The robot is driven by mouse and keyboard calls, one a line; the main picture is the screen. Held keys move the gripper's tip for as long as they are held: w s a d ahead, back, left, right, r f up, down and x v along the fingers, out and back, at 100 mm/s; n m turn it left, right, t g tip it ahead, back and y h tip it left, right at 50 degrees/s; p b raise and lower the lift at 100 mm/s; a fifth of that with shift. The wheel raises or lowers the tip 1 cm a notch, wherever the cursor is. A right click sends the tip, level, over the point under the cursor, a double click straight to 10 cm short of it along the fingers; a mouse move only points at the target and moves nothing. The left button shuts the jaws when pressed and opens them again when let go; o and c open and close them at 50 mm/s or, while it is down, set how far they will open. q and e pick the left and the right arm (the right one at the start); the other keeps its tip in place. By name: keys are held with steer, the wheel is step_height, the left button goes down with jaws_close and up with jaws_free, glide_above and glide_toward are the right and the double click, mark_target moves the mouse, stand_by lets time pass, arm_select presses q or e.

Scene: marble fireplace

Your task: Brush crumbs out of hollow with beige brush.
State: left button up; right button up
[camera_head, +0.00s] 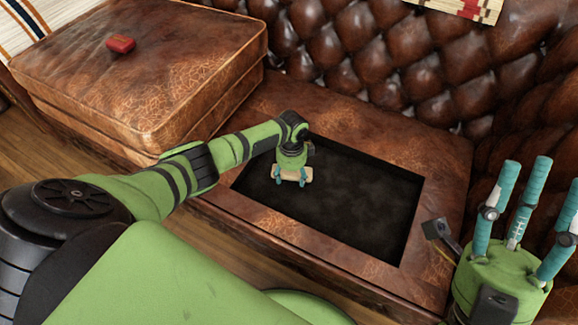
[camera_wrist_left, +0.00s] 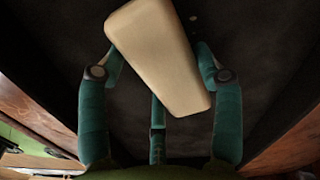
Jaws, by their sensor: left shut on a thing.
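The hollow is a dark, sunken rectangle (camera_head: 365,205) in the brown leather seat. My left gripper (camera_head: 291,183) reaches into its left part from above and is shut on the beige brush (camera_head: 294,173). In the left wrist view the brush (camera_wrist_left: 160,55) lies tilted between the teal fingers, its pale block facing the camera; its bristles are hidden. A few tiny specks, perhaps crumbs (camera_wrist_left: 193,18), show on the dark floor beyond the brush. No crumbs can be made out in the head view. My right gripper (camera_head: 540,180) is at the right edge, its teal fingers spread, empty.
The hollow's leather rim (camera_head: 300,250) surrounds it. A thick leather cushion (camera_head: 170,75) rises at the left with a small red object (camera_head: 120,44) on it. The tufted backrest (camera_head: 380,65) bounds the far side. Most of the hollow right of the brush is open.

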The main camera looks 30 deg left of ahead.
arm_select(q)
steer(key=shift+w+f+b, duration=0.15)
steer(key=shift+w+b, duration=1)
steer(key=shift+w, duration=0.05)
steer(key=shift+w+r+b, duration=0.2)
steer(key=shift+w+b, duration=0.1)
steer(key=shift+w, duration=0.1)
steer(key=w+b, duration=0.1)
steer(key=b, duration=0.1)
steer(key=w+b, duration=0.1)
steer(key=shift+w+a+f+b, duration=0.1)
steer(key=shift+w+f+b, duration=0.2)
steer(key=shift+b, duration=0.1)
steer(key=shift+w+r+b, duration=0.15)
steer(key=shift+w+b, duration=0.25)
steer(key=shift+b, duration=0.2)
steer(key=shift+s+a+r, duration=0.1)
steer(key=shift+a+r, duration=0.05)
steer(key=shift+a, duration=0.75)
steer(key=shift+s+r+p, duration=0.15)
steer(key=shift+s+p, duration=0.15)
steer(key=shift+p, duration=0.65)
steer(key=shift+s+p, duration=0.5)
steer(key=shift+p, duration=0.25)
steer(key=shift+s+p, duration=0.7)
steer(key=shift+p, duration=0.4)
steer(key=shift+s+d+f+p, duration=0.1)
steer(key=shift+s+f+p, duration=0.2)
steer(key=shift+s, duration=0.05)
